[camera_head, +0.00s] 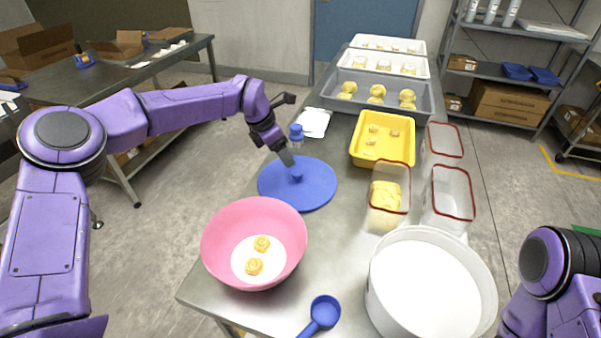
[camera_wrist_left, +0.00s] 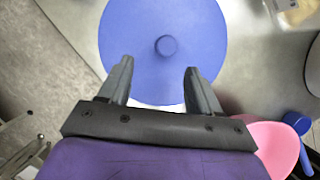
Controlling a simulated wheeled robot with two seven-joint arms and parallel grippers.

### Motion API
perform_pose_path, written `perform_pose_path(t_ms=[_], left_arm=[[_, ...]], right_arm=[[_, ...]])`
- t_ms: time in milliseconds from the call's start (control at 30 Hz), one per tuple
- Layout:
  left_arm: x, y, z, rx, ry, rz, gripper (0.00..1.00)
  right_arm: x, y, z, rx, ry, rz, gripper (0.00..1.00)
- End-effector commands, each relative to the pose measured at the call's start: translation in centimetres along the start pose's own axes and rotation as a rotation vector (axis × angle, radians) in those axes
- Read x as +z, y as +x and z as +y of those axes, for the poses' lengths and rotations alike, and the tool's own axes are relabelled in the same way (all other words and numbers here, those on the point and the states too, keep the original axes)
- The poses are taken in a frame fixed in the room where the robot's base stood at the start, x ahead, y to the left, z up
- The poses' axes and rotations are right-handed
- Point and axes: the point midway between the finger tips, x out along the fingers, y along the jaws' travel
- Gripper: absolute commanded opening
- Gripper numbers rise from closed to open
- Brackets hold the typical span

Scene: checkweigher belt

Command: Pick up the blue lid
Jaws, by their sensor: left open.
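The blue lid (camera_head: 316,191) is a flat round disc with a small knob in its middle, lying on the metal table behind the pink bowl. It also fills the upper middle of the left wrist view (camera_wrist_left: 130,50). My left gripper (camera_head: 292,168) is over the lid by its knob. In the left wrist view its two fingers (camera_wrist_left: 157,85) are apart with nothing between them, and the knob shows ahead of the fingertips. Whether the fingers touch the lid I cannot tell. My right arm shows at the lower right in the head view, but its gripper is out of view.
A pink bowl (camera_head: 222,246) with yellow pieces stands in front of the lid. A white round tub (camera_head: 380,300), a blue scoop (camera_head: 323,313), clear containers (camera_head: 449,200) and a yellow tray (camera_head: 357,155) crowd the right.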

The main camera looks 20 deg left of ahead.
Motion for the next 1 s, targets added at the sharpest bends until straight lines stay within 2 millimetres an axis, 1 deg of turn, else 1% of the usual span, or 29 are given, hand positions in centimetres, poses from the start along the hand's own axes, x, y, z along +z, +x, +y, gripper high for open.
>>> perform_pose_path(t_ms=[33,100,267,367,400,500,600,767,800,867,900,933,967,1000], left_arm=[[0.1,0.9,-0.1,-0.003,0.000,0.004,0.63],[0.2,2.2,0.0,-0.003,0.000,0.004,0.63],[0.4,4.1,-0.1,-0.004,0.000,0.005,0.63],[0.8,5.8,-0.5,-0.004,0.001,0.006,0.63],[0.8,6.6,-0.6,-0.004,0.000,0.006,0.63],[0.7,8.1,-0.5,-0.002,0.000,0.004,0.63],[0.7,8.6,-0.4,-0.002,-0.002,0.002,0.63],[0.6,8.7,-0.4,-0.002,-0.001,0.001,0.63],[0.6,8.7,-0.4,-0.002,-0.001,0.001,0.50],[0.6,8.7,-0.4,-0.002,-0.001,0.001,0.31],[0.6,8.6,-0.4,-0.002,-0.001,0.001,0.18],[0.6,8.6,-0.4,-0.001,-0.001,0.001,0.08],[0.6,8.6,-0.4,-0.001,-0.001,0.001,0.02],[0.6,8.6,-0.4,-0.001,-0.001,0.001,0.02]], right_arm=[[-0.1,-0.5,0.1,0.001,0.000,-0.001,0.49],[-0.2,-0.7,0.1,0.001,-0.001,-0.002,0.49],[-0.5,-1.4,0.2,0.001,0.000,-0.001,0.49],[-1.0,-2.5,0.2,0.000,0.000,-0.001,0.49],[-1.1,-2.8,0.3,0.000,0.000,0.000,0.49],[-1.2,-2.9,0.3,0.000,0.000,0.000,0.49],[-1.2,-2.9,0.3,0.000,0.000,-0.001,0.49],[-1.1,-2.8,0.3,0.000,0.000,-0.001,0.49],[-1.1,-2.8,0.3,0.000,0.000,-0.001,0.49],[-1.1,-2.8,0.3,0.000,0.000,-0.001,0.49],[-1.1,-2.8,0.3,0.000,0.000,-0.001,0.49],[-1.1,-2.8,0.3,0.000,0.000,-0.001,0.49],[-1.1,-2.8,0.3,0.000,0.000,-0.001,0.49],[-1.1,-2.8,0.3,0.000,0.000,-0.001,0.49]])
